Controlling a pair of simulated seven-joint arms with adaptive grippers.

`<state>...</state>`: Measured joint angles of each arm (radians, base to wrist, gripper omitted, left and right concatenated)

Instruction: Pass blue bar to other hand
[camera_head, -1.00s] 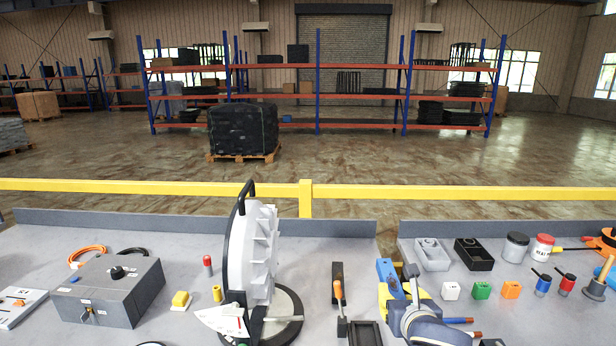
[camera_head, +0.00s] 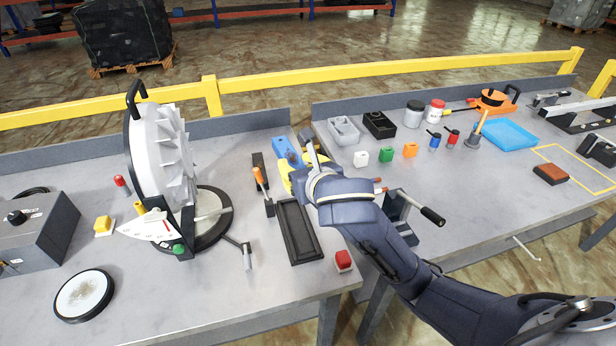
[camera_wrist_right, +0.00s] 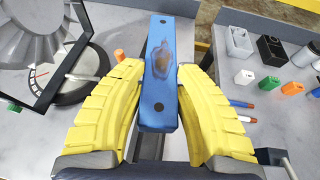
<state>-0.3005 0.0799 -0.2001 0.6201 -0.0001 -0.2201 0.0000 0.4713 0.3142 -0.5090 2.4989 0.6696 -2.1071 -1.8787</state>
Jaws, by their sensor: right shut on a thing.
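The blue bar (camera_wrist_right: 158,115) is a long block with dark spots and a worn brown patch on its top face. In the right wrist view it lies between the yellow fingers of my right gripper (camera_wrist_right: 158,95), which is shut on it. In the head view the far end of the blue bar (camera_head: 286,150) sticks out past my right gripper (camera_head: 293,170). The wrist and arm hide much of the gripper there. The bar is over the gap between the two tables; its height is hard to tell. My left gripper is not in view.
A black tray (camera_head: 297,232) and an orange-handled tool (camera_head: 260,180) lie near my right wrist. White, green and orange blocks (camera_head: 387,155) stand on the right table. A red button (camera_head: 343,260) sits near the front edge.

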